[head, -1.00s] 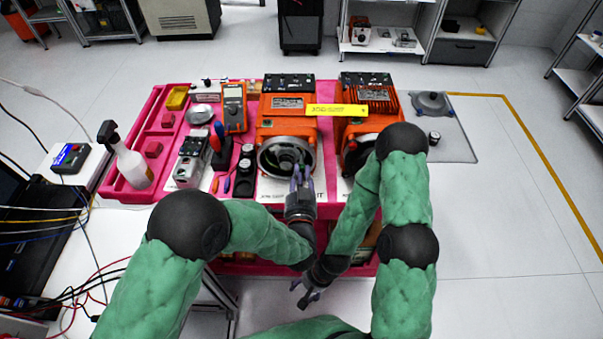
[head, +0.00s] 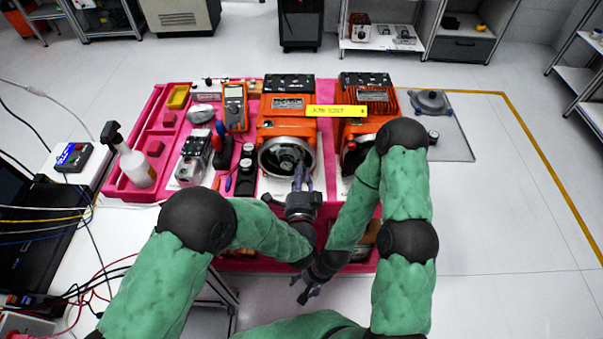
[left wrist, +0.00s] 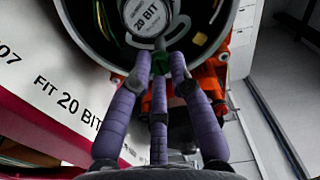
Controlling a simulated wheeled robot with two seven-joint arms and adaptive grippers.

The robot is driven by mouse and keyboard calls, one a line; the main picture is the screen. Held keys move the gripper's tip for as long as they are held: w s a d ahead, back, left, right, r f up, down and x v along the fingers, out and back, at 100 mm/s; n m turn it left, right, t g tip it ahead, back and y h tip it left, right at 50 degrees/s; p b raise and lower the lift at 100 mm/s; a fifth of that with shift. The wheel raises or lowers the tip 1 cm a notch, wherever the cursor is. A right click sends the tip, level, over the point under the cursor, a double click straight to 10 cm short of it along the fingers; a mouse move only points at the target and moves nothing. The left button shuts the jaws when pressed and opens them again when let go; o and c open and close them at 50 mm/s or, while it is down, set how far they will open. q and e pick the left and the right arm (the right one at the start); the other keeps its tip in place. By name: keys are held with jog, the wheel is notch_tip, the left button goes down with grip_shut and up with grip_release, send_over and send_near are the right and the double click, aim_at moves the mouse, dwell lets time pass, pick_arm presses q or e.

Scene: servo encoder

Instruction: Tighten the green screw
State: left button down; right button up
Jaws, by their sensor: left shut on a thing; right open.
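The green screw (left wrist: 160,64) shows as a small green piece at the lower edge of the round "20 BIT" encoder (left wrist: 148,14) in the left wrist view. My left gripper (left wrist: 162,72) is shut on it; its purple fingers converge there and hide part of it. In the head view my left gripper (head: 302,172) reaches the open round front of the left orange servo motor (head: 285,122), and the screw cannot be made out. My right gripper (head: 309,293) is open and empty, low in front of the pink bench.
A second orange motor (head: 368,120) stands to the right, with a yellow label (head: 336,111) across both. A multimeter (head: 234,105), screwdrivers (head: 220,140), a grey device (head: 192,160) and a spray bottle (head: 132,163) stand to the left.

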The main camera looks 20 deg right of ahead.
pick_arm(q)
jog(key=shift+f, duration=0.1)
dwell(0.4)
jog(key=c, duration=1.1)
grip_release()
jog(key=v, duration=1.2)
